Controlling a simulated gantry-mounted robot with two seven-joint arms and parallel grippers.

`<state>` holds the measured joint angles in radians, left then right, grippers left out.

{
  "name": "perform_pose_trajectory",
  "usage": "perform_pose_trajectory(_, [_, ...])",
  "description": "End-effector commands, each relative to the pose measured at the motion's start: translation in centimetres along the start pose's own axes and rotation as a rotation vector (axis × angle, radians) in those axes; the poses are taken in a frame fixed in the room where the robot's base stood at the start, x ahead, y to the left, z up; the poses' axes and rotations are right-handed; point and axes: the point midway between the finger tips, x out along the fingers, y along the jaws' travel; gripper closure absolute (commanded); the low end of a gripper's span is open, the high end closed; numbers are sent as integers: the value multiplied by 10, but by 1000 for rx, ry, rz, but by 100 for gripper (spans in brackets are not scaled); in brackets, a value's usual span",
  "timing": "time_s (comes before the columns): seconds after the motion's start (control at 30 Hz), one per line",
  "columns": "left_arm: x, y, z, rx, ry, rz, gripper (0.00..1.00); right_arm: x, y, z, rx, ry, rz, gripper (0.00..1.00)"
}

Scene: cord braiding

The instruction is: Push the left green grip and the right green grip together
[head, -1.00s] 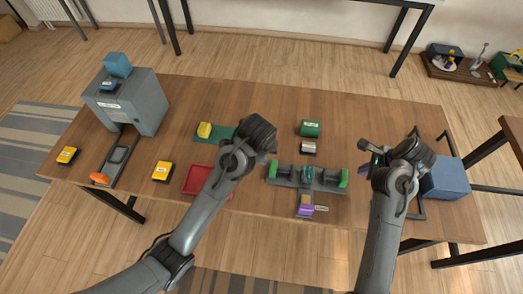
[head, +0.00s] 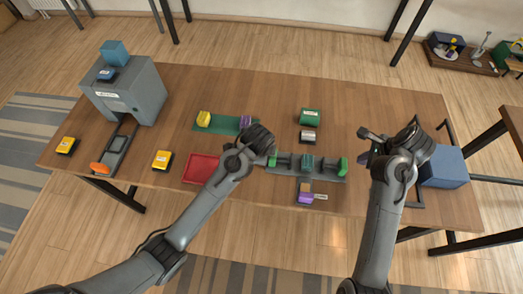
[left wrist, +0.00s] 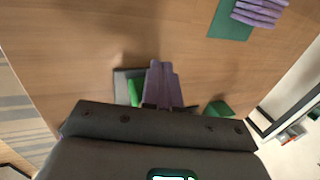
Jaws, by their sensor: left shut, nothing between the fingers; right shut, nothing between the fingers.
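The left green grip (head: 272,160) stands at the left end of a dark grey fixture (head: 290,171), and the right green grip (head: 343,164) stands at its right end. They are apart, with a teal-green block (head: 307,162) between them. My left gripper (left wrist: 163,84) is shut and empty; in the left wrist view its purple fingers are close to a green grip (left wrist: 134,92). I cannot tell whether they touch. In the head view its fingertips are hidden by its own wrist, just by the left grip. My right gripper (head: 365,153) is shut and empty, right of the right grip.
A red tray (head: 201,169) lies left of the fixture. A green mat (head: 222,124) with a yellow block (head: 204,119) and a purple piece (head: 245,122) is behind it. A green box (head: 310,116) stands behind the fixture, a blue box (head: 445,167) at the right.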

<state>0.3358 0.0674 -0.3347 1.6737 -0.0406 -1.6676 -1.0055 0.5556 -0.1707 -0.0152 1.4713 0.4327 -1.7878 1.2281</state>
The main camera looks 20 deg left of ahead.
Motion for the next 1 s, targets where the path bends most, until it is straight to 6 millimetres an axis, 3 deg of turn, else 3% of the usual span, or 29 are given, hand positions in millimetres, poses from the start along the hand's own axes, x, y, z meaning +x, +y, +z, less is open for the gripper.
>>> perform_pose_trajectory(0.37, [-1,-1,-6,0,1,-1,100,0,0,0,0,0,0,100])
perform_pose_trajectory(0.7, [-1,0,-30,2,2,-1,100,0,0,0,0,0,0,100])
perform_pose_trajectory(1.0, [-1,0,-30,1,2,-1,100,0,0,0,0,0,0,100])
